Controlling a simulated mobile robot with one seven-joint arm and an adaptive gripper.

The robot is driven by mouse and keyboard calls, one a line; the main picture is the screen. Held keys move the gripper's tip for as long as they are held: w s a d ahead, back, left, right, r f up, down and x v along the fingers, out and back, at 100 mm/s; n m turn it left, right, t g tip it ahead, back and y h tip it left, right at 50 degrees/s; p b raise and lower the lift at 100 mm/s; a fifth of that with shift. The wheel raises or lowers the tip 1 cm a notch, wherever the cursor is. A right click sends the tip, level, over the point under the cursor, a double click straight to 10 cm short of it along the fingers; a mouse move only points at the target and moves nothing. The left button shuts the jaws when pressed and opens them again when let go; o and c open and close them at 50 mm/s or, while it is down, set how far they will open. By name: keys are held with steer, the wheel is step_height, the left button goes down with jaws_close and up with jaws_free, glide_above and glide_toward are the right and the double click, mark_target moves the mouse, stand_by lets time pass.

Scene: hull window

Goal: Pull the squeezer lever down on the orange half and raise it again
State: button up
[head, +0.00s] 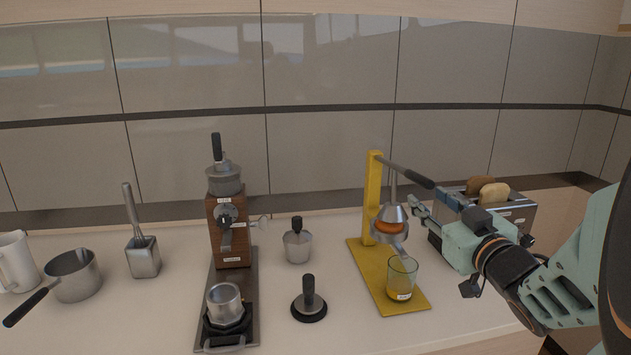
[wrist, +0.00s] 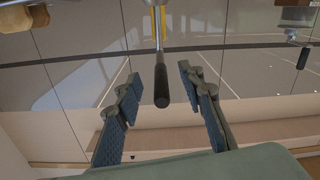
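The yellow citrus squeezer (head: 373,195) stands on the counter at right of centre. Its lever (head: 408,174), grey with a dark grip, slopes down from the top of the post towards my gripper. A thin rod hangs from it to the metal press cone (head: 394,213). The orange half (head: 388,227) shows below the cone; I cannot tell whether they touch. A glass (head: 401,272) stands on the yellow base below. My gripper (head: 428,201) is open at the grip's end. In the wrist view, the grip (wrist: 161,92) shows between the open fingers (wrist: 174,77), nearer the left one, not clamped.
A toaster (head: 515,217) with bread stands close behind my gripper. The tiled wall is behind.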

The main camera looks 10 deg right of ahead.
steer(key=w, duration=1)
steer(key=shift+w+a+p, duration=0.1)
steer(key=shift+a+p, duration=0.15)
steer(key=shift+p, duration=0.05)
steer(key=shift+c, duration=0.2)
steer(key=shift+d, duration=0.1)
jaws_close()
steer(key=shift+f, duration=0.1)
